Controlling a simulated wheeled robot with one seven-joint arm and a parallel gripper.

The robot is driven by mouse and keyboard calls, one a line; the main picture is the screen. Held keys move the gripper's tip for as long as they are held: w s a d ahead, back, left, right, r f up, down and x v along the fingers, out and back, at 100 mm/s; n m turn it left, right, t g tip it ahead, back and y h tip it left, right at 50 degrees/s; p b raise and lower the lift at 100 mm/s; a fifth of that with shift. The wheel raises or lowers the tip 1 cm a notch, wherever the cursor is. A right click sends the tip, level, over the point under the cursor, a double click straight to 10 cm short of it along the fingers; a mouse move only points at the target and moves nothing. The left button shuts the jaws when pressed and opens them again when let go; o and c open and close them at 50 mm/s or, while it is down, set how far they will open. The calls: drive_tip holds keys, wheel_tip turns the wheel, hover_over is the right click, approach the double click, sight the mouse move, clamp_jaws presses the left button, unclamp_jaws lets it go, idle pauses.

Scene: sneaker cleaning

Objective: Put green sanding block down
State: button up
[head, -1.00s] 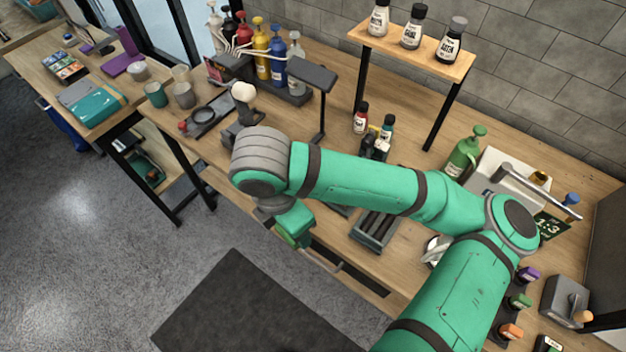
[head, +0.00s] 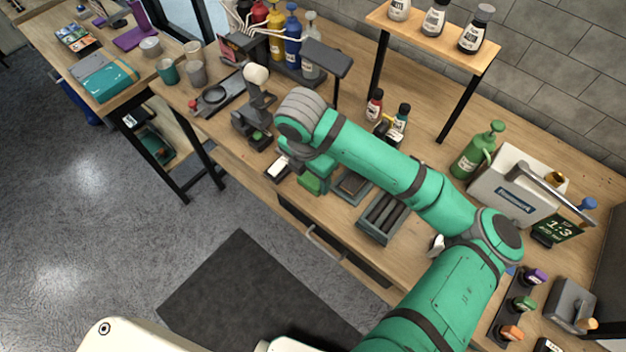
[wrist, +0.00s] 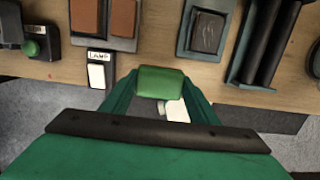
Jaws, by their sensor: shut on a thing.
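The green sanding block (wrist: 161,82) is between the two fingertips of my gripper (wrist: 160,88) in the wrist view. My gripper is shut on it, with one finger on each side. The block shows against the table's front edge in that view; its height above the table cannot be told. In the head view the block (head: 310,183) is a small bright green patch below my wrist, partly hidden by the arm. A tray with brown blocks (wrist: 105,18) and a tray with a dark block (wrist: 207,32) lie on the table beyond the gripper.
A rack of dark rollers (head: 384,215) lies right of the trays. A white switch labelled LAMP (wrist: 97,74) sits at the front edge, left of the gripper. A drawer handle (head: 325,246) sticks out below.

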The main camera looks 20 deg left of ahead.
sight(313, 182)
drive_tip(key=shift+w+a+f, duration=0.1)
drive_tip(key=shift+w+f, duration=0.45)
drive_tip(key=shift+f, duration=0.1)
drive_tip(key=f, duration=0.3)
drive_tip(key=shift+w+f, duration=0.1)
drive_tip(key=shift+w, duration=0.15)
drive_tip(key=shift+s+f, duration=0.1)
drive_tip(key=o, duration=1.2)
drive_tip(key=shift+f, duration=0.15)
drive_tip(key=r, duration=0.4)
drive_tip(key=s+r, duration=0.1)
drive_tip(key=r, duration=0.7)
drive_tip(key=shift+s+a+r, duration=0.15)
drive_tip(key=shift+a, duration=0.1)
